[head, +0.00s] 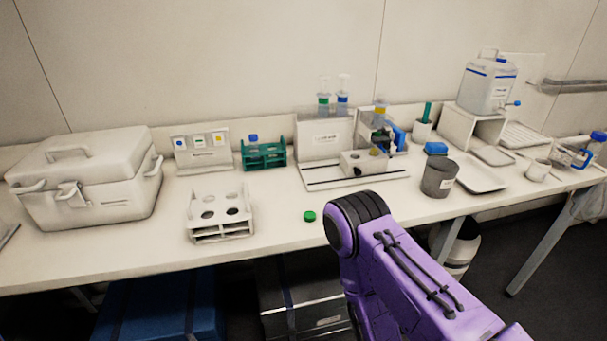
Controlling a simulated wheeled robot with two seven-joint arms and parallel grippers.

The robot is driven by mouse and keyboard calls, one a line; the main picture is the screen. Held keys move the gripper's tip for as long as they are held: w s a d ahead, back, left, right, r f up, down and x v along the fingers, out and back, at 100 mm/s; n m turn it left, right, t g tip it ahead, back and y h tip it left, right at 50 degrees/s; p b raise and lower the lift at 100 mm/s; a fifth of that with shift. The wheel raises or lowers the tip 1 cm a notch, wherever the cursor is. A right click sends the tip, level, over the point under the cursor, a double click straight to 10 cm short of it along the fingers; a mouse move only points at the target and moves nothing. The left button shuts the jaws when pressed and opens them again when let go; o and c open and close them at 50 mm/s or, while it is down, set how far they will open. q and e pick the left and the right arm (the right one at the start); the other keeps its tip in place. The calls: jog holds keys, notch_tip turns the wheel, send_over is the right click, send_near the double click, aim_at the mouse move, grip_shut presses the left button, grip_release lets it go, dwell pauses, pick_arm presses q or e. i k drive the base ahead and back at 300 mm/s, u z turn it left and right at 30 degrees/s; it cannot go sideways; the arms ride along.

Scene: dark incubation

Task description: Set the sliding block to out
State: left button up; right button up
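A small white block (363,163) sits on a flat white base (331,181) with a dark line along its front. I take it to be the sliding block; its in and out ends cannot be read at this size. A white upright panel (318,139) with a small label stands behind the base on the left. A dark and blue fixture with a yellow-banded vial (380,112) is just above and behind the block. My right arm comes in from the lower right, its black joint in front of the base. Neither gripper can be made out.
A green cap (309,216) lies near the table's front. A white rack (219,215) and white case (92,178) are left, with a green rack (264,155) behind. A grey cup (438,178) and white tray (478,177) are right. The table between the white rack and green cap is bare.

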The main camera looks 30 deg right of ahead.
aim_at(359, 162)
jog(key=u, duration=0.85)
jog(key=k, duration=0.55)
jog(key=z, duration=1.3)
